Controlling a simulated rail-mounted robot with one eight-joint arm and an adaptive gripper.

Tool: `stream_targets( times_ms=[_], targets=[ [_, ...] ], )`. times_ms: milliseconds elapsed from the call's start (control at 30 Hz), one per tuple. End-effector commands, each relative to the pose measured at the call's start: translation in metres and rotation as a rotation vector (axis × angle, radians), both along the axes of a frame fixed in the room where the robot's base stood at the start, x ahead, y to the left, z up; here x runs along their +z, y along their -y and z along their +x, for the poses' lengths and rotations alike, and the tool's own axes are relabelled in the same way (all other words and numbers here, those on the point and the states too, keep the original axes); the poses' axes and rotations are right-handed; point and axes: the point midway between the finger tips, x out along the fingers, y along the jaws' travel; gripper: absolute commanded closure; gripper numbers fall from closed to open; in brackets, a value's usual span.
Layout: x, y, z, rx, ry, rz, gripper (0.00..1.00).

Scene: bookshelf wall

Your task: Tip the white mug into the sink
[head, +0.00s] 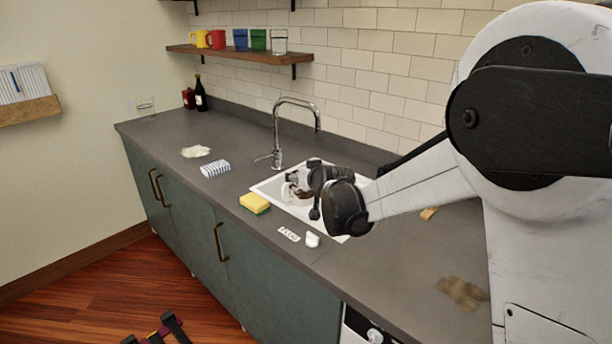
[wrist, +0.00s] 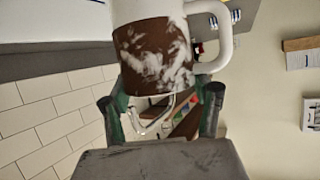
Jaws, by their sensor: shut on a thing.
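The white mug (head: 291,191) is at the sink in the head view, partly hidden by my gripper (head: 306,180). In the wrist view, the white mug (wrist: 155,50) fills the top middle, with a brown, patchy area on its body and its handle to the right. My gripper (wrist: 160,97) is shut on the mug, with one dark finger on each side. The mug looks tilted, but its exact angle is unclear. The white sink (head: 264,188) is set into the grey counter, and the mug is over or inside it. Much of the basin is hidden by my arm.
A chrome faucet (head: 278,130) rises behind the sink. A yellow-green sponge (head: 255,203), a striped block (head: 215,168) and a white object (head: 312,240) lie around it. A shelf (head: 235,54) holds several coloured mugs and cups.

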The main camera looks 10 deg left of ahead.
Motion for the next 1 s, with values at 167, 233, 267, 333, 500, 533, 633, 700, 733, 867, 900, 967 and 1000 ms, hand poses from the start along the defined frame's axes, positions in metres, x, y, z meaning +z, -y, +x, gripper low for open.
stream_targets(
  times_ms=[167,233,267,333,500,533,633,700,733,867,900,967,1000],
  targets=[
    [0.0,0.009,0.013,-0.003,-0.08,0.053,0.96],
    [-0.001,0.013,0.018,-0.004,-0.115,0.077,0.96],
    [-0.002,0.014,0.02,-0.003,-0.129,0.087,0.96],
    [-0.003,0.017,0.025,-0.002,-0.163,0.108,0.96],
    [-0.006,0.024,0.036,-0.002,-0.244,0.163,0.96],
    [-0.007,0.026,0.038,-0.002,-0.26,0.172,0.96],
    [-0.009,0.031,0.045,-0.003,-0.308,0.204,0.96],
    [-0.012,0.033,0.049,-0.001,-0.341,0.226,0.96],
    [-0.015,0.033,0.05,-0.002,-0.353,0.234,0.96],
    [-0.024,0.037,0.056,-0.002,-0.412,0.273,0.96],
    [-0.026,0.038,0.058,-0.002,-0.429,0.285,0.96],
    [-0.031,0.04,0.06,-0.001,-0.456,0.302,0.96],
    [-0.033,0.041,0.062,-0.001,-0.474,0.314,0.96]
  ],
)
